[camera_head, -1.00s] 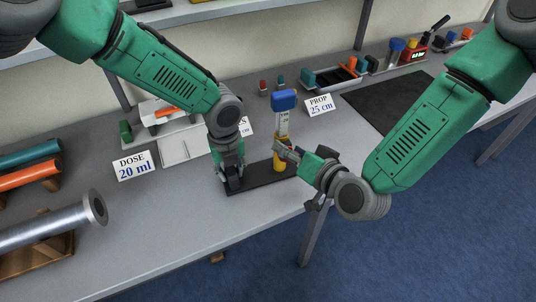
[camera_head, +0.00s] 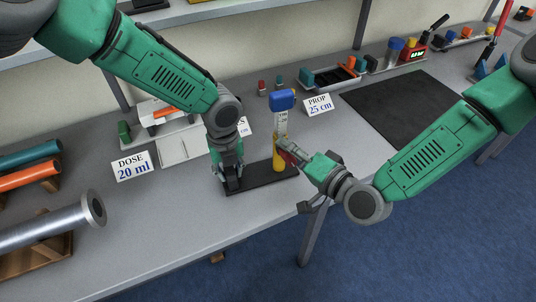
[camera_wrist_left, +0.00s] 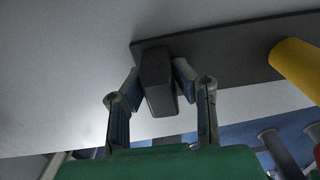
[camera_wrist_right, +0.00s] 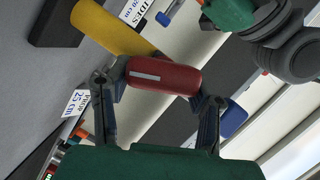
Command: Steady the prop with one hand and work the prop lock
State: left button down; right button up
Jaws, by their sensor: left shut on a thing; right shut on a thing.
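The prop stands upright on a black base plate (camera_head: 262,175), with a yellow lower tube (camera_head: 278,158), a pale scaled rod (camera_head: 281,122) and a blue head (camera_head: 281,99). My left gripper (camera_head: 231,181) is shut on a dark upright block (camera_wrist_left: 158,85) at the plate's left end. The yellow tube (camera_wrist_left: 298,68) stands apart from it in the left wrist view. My right gripper (camera_head: 291,154) is shut on the red prop lock (camera_wrist_right: 165,77) beside the top of the yellow tube. In the right wrist view the lock has a pale stripe and crosses the prop.
A metal flanged pipe (camera_head: 50,229) lies at the front left. A black mat (camera_head: 405,108) lies clear at the right. The table's front edge is close to the base plate.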

pick_arm(q)
jog(key=shift+w+d+r, duration=0.1)
jog(key=shift+d+r, duration=0.05)
jog(key=shift+d, duration=0.05)
pick_arm(e)
jog(key=shift+s+a+f+m, duration=0.15)
jog(key=shift+a+m, duration=0.15)
jog(key=shift+m, duration=0.2)
pick_arm(q)
jog(key=shift+a, duration=0.3)
pick_arm(e)
jog(key=shift+a, duration=0.3)
jog(key=m+y, duration=0.1)
jog(key=m, duration=0.1)
jog(key=shift+f+m+t, duration=0.15)
jog(key=shift+m+t, duration=0.15)
pick_arm(q)
jog(key=shift+d, duration=0.35)
pick_arm(e)
jog(key=shift+d, duration=0.4)
jog(key=o, duration=1.4)
pick_arm(q)
jog(key=shift+a, duration=0.5)
pick_arm(e)
jog(key=shift+a, duration=0.15)
